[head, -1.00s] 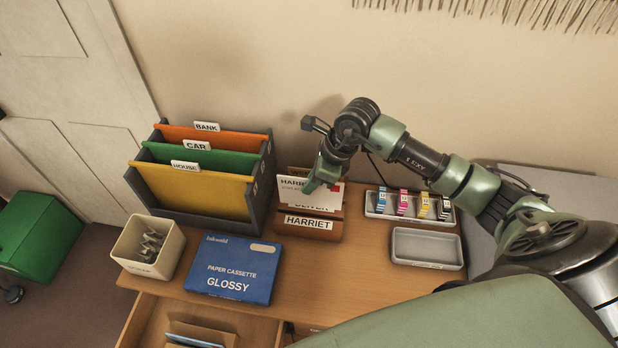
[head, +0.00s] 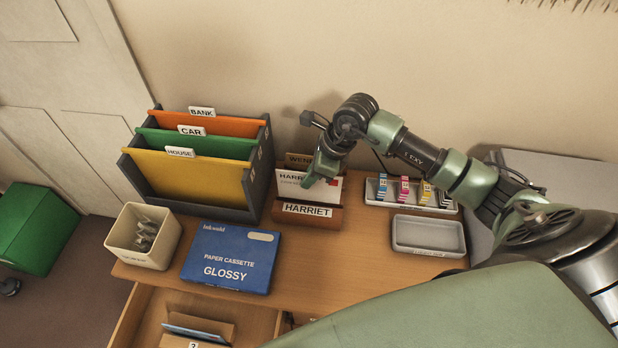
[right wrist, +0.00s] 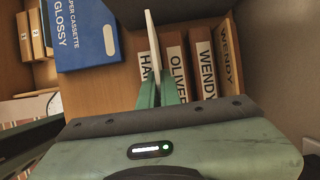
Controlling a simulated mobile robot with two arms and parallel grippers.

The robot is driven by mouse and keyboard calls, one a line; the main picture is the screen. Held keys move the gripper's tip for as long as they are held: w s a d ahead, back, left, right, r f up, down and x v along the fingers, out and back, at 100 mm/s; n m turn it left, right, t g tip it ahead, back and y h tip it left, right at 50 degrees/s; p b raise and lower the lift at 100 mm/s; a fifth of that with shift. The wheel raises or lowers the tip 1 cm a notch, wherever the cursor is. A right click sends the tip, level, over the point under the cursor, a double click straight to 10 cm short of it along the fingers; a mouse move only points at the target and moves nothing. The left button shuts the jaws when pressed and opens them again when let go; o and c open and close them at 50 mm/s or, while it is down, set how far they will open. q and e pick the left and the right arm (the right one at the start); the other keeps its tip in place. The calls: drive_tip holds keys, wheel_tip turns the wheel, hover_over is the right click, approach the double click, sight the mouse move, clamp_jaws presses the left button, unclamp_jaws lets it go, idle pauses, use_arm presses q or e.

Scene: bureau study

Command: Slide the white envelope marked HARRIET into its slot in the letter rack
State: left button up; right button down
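My right gripper (head: 321,174) is shut on the white envelope (head: 298,181) marked HARRIET, above the wooden letter rack (head: 305,217). In the right wrist view the envelope (right wrist: 152,38) is edge-on between the fingers (right wrist: 160,94). It lines up between the HARRIET panel (right wrist: 144,72) and the OLIVER panel (right wrist: 176,65). In the head view the envelope stands upright behind the front HARRIET label (head: 306,210) and covers the OLIVER label. Its lower edge is hidden, so I cannot tell how deep it is. My left gripper is not in view.
A file holder (head: 262,172) with coloured folders and a blue paper cassette box (head: 230,258) stand left of the rack. An ink cartridge tray (head: 412,205) and an empty grey tray (head: 428,236) lie right. The drawer (head: 262,325) below is open.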

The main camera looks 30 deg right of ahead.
idle(0.4)
drive_tip(key=b, duration=0.4)
hover_over(303, 199)
drive_tip(key=d, duration=0.1)
drive_tip(key=shift+s+d+f, duration=0.1)
drive_tip(key=shift+s+f, duration=0.1)
drive_tip(key=shift+f, duration=0.85)
drive_tip(key=shift+s+d+f, duration=0.1)
drive_tip(key=shift+s+f, duration=0.1)
drive_tip(key=shift+f, duration=0.85)
drive_tip(key=shift+f+b, duration=0.85)
drive_tip(key=shift+f, duration=0.1)
drive_tip(key=shift+r, duration=0.1)
drive_tip(key=c, duration=1.6)
unclamp_jaws()
drive_tip(key=shift+o, duration=0.2)
drive_tip(key=b+v, duration=0.1)
drive_tip(key=v, duration=0.6)
drive_tip(key=shift+d+r, duration=0.15)
drive_tip(key=shift+r, duration=0.15)
